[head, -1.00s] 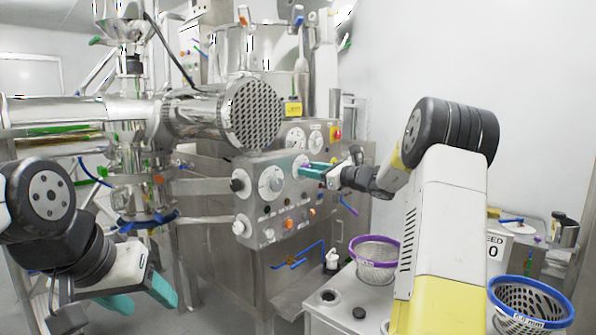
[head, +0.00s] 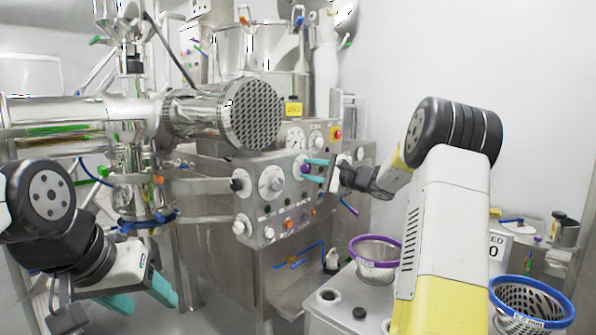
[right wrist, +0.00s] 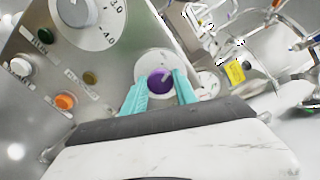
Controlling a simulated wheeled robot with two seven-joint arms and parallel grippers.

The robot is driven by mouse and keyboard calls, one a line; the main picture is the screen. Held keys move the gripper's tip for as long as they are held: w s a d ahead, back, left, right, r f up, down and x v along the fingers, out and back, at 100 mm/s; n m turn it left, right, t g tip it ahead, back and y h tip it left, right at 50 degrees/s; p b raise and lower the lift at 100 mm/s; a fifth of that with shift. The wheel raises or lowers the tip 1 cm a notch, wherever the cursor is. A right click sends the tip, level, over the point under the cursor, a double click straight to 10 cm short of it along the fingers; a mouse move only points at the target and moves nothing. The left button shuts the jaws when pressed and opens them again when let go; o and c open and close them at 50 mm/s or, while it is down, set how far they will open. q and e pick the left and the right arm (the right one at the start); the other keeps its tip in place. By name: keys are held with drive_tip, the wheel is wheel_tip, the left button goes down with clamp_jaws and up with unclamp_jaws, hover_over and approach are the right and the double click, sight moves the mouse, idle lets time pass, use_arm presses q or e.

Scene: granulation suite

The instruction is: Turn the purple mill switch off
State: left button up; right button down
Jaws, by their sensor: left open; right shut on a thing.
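The purple mill switch (head: 305,169) is a round knob on a pale dial plate on the grey control panel (head: 262,228). In the right wrist view the purple knob (right wrist: 160,82) sits between the teal fingers of my right gripper (right wrist: 163,86), which is shut on it. In the head view my right gripper (head: 312,169) reaches the panel from the right, its fingers above and below the knob. My left gripper (head: 145,298) is open and empty at the lower left, away from the panel.
A larger white dial (head: 271,182) and a black knob (head: 237,185) are left of the switch, with several coloured buttons below. A red button on yellow (head: 336,133) is above right. A purple-rimmed basket (head: 376,262) stands on the bench below.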

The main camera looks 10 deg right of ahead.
drive_tip(key=shift+f+n, duration=0.1)
drive_tip(key=shift+n, duration=2.1)
drive_tip(key=c, duration=1)
unclamp_jaws()
drive_tip(key=shift+o, duration=0.2)
drive_tip(key=v, duration=0.7)
drive_tip(key=shift+s+d, duration=0.25)
drive_tip(key=shift+s, duration=0.1)
